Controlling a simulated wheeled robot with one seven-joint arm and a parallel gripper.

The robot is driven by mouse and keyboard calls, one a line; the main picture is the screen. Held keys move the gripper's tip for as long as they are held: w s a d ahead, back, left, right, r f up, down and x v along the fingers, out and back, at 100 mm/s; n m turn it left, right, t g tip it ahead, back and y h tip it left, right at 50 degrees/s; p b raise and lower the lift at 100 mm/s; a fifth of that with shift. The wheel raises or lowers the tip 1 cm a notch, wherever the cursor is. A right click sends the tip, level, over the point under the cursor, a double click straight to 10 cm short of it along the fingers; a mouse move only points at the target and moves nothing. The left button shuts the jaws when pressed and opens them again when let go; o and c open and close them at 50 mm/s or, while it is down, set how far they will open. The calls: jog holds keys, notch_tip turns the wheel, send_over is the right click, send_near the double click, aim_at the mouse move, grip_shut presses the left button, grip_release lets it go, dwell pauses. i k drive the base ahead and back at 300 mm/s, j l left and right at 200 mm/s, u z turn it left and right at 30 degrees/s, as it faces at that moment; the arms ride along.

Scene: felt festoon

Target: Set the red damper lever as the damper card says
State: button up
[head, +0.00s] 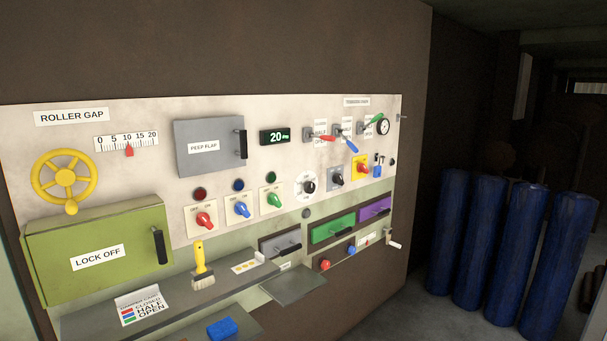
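The red damper lever (327,138) is on the cream panel, leftmost of three levers. Its red handle points right and slightly down, across a small plate where HALF and OPEN can be read; the exact mark it points at is unclear. The blue lever (348,144) points down-right and the green lever (373,119) points up-right. The damper card (141,306) lies on the grey shelf at lower left. Its rows appear to pair red with CLOSED, blue with HALF and green with OPEN. My gripper is not in view.
Below the levers are several coloured knobs, a dial (307,187) and drawers (333,228). A yellow-handled brush (201,265) leans at the shelf (95,318). A green LOCK OFF box (95,257) juts out at left. Blue cylinders (487,240) stand at right.

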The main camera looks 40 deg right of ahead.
aim_at(326, 138)
jog(key=z, duration=1.1)
jog(key=i+u, duration=0.05)
